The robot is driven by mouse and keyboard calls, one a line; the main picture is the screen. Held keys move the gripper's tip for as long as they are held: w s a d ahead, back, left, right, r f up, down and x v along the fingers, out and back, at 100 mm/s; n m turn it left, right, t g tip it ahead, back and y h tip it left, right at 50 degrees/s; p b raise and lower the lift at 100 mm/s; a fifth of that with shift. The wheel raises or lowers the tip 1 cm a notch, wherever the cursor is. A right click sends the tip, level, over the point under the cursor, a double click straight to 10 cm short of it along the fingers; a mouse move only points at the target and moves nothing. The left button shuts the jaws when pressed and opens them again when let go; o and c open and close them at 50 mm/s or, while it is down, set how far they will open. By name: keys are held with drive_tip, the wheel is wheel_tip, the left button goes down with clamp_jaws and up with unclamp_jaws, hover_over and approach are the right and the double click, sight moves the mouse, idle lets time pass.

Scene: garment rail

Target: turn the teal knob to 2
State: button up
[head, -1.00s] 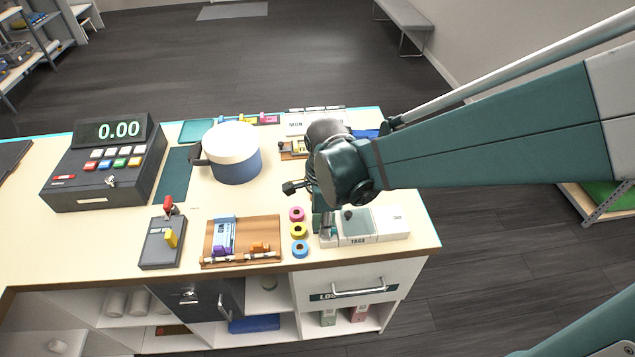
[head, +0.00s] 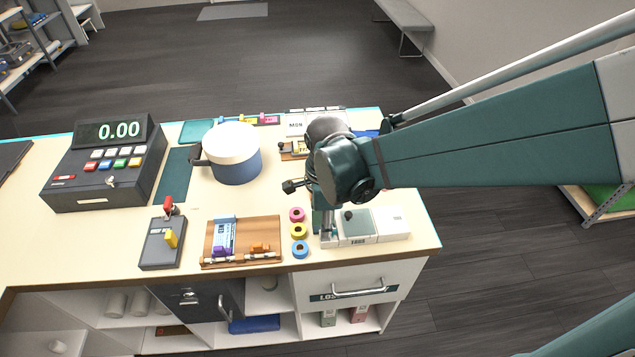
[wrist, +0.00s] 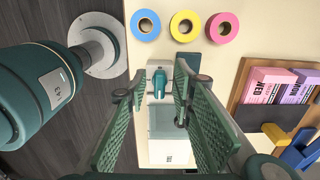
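In the wrist view my gripper (wrist: 160,88) is open, with its two green ribbed fingers apart. A small upright teal piece (wrist: 158,80) on a white plate shows between the fingertips; I see no clear contact. It may be the teal knob, but I see no readable numbers or pointer there. In the head view the wrist and arm cover most of this spot, and a teal part (head: 319,222) shows beside the white tags box (head: 394,223).
Pink, yellow and blue tape rolls (head: 299,231) lie just left of the box. A wooden tray (head: 263,229), a lever box (head: 160,245), a blue pot (head: 236,165) and a cash register (head: 75,180) stand further left. The counter's front edge is close.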

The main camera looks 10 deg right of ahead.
wheel_tip(320, 180, up, 11)
drive_tip(key=shift+r, duration=0.2)
idle(0.6)
drive_tip(key=shift+d, duration=0.1)
idle(0.5)
drive_tip(key=s+d+r+n+t, duration=0.2)
drive_tip(key=d+n, duration=0.4)
drive_tip(key=n, duration=0.3)
drive_tip(key=s+d+r+n+t, duration=0.2)
drive_tip(key=s+d+n+t, duration=0.2)
drive_tip(key=d+n, duration=0.3)
drive_tip(key=shift+s+d+n+t, duration=0.25)
drive_tip(key=shift+n+t, duration=0.35)
drive_tip(key=shift+n, duration=0.4)
drive_tip(key=shift+o, duration=0.2)
drive_tip(key=shift+a, duration=0.1)
idle(1.0)
